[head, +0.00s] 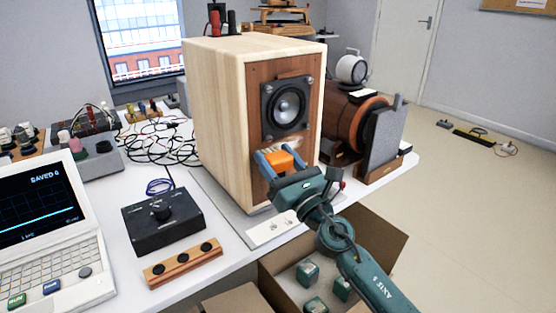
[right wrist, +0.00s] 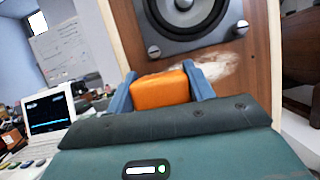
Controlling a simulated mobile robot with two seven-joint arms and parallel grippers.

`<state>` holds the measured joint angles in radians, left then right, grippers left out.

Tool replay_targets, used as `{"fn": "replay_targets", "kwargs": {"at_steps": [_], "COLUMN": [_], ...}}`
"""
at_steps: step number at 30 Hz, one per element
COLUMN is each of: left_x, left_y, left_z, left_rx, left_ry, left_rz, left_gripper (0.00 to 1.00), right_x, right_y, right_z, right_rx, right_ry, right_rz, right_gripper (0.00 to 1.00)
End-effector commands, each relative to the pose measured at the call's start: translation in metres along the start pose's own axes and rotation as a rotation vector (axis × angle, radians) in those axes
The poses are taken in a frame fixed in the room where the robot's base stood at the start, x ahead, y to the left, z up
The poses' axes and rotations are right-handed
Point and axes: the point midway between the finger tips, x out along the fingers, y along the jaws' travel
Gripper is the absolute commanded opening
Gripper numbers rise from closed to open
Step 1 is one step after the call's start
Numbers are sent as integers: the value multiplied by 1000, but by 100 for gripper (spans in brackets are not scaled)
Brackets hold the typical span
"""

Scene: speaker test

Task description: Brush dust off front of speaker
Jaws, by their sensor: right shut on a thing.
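The speaker (head: 215,110) stands on the white table, a pale wooden box with a brown front panel (head: 262,68) and a grey-framed round driver (head: 288,105). My right gripper (head: 279,160) is in front of the lower panel, below the driver. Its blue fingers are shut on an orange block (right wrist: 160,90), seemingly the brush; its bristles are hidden. In the right wrist view, a pale dusty smear (right wrist: 218,66) lies on the panel (right wrist: 245,42), just beyond the right finger. I cannot tell whether the brush touches the panel. My left gripper is out of view.
A black knob box (head: 163,220), a wooden strip with black knobs (head: 183,263) and a laptop-like scope (head: 45,235) stand left. Tangled cables (head: 160,140) lie behind. A brown drum-shaped device (head: 352,125) stands close right. An open cardboard box (head: 385,235) is below the table edge.

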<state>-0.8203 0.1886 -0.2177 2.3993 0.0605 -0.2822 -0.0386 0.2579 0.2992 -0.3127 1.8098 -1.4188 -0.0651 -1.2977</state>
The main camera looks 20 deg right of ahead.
Motion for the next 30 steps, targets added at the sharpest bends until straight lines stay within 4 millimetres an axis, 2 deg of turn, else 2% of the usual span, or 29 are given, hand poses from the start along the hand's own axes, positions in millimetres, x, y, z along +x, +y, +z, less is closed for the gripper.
{"fn": "replay_targets", "kwargs": {"at_steps": [12,17,30], "left_x": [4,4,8], "left_y": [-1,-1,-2], "left_z": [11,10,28], "left_rx": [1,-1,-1], "left_ry": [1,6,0], "left_rz": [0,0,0], "left_gripper": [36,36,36], "right_x": [-1,-1,2], "right_y": [-32,-37,-69], "right_z": [1,3,2], "right_rx": [-3,-1,-1], "right_ry": [0,0,0], "right_rz": [-1,0,-1], "right_gripper": [34,34,34]}}
